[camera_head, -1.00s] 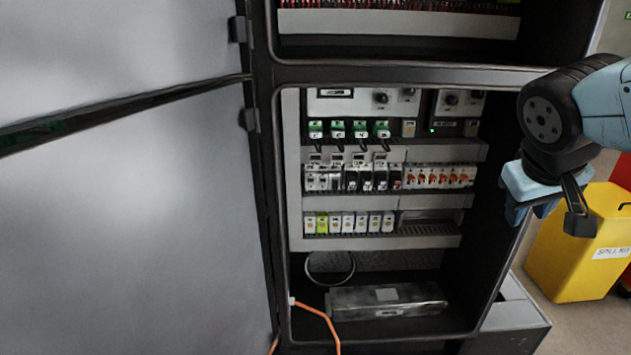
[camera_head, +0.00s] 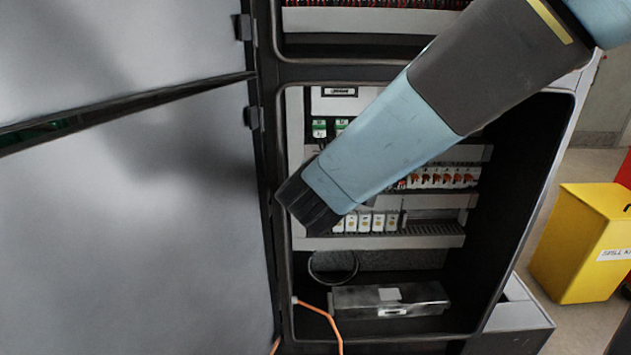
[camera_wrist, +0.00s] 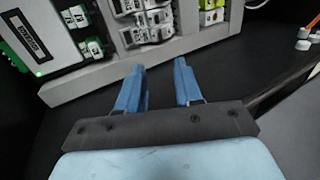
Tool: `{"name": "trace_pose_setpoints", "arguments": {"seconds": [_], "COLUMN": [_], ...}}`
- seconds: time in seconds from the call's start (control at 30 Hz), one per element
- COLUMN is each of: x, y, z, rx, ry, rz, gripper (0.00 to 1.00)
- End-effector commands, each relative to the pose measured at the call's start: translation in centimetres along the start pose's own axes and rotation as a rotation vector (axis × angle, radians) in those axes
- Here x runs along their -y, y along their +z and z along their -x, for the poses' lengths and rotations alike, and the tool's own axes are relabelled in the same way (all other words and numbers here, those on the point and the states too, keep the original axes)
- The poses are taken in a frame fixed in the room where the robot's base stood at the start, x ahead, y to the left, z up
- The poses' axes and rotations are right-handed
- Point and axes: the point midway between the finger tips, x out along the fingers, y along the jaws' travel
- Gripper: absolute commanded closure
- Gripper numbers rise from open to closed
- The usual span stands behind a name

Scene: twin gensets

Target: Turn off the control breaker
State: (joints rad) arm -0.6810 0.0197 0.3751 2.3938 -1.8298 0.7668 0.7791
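The open cabinet's lower bay holds a breaker row; its orange-toggle breakers (camera_head: 440,177) show right of my arm in the head view. My arm covers the left part of that row. I cannot tell which device is the control breaker, as no readable label marks it. In the wrist view, my gripper (camera_wrist: 162,72) has two blue fingers standing apart with nothing between them. Grey-white modules (camera_wrist: 145,25) lie beyond the fingertips, apart from them as far as I can tell. The fingers are hidden in the head view.
The cabinet door (camera_head: 120,220) stands open at left, close to my arm's dark joint. White terminal blocks (camera_head: 375,221) lie below the breaker row. A grey box (camera_head: 390,300) and an orange cable (camera_head: 325,317) are at the bottom. A yellow spill-kit bin (camera_head: 580,240) stands right.

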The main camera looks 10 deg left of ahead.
Motion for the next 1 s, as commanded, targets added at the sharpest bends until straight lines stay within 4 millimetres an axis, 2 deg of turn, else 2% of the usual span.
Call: {"name": "trace_pose_setpoints", "arguments": {"seconds": [0.17, 0.8, 1.0], "x": [0.2, 0.2, 0.1], "y": [-0.5, -0.4, -0.4], "z": [-1.1, -10.9, -13.0], "rx": [-0.011, -0.009, -0.008], "ry": [0.000, -0.001, 0.000], "rz": [0.008, 0.007, 0.006], "gripper": [0.65, 0.65, 0.65]}}
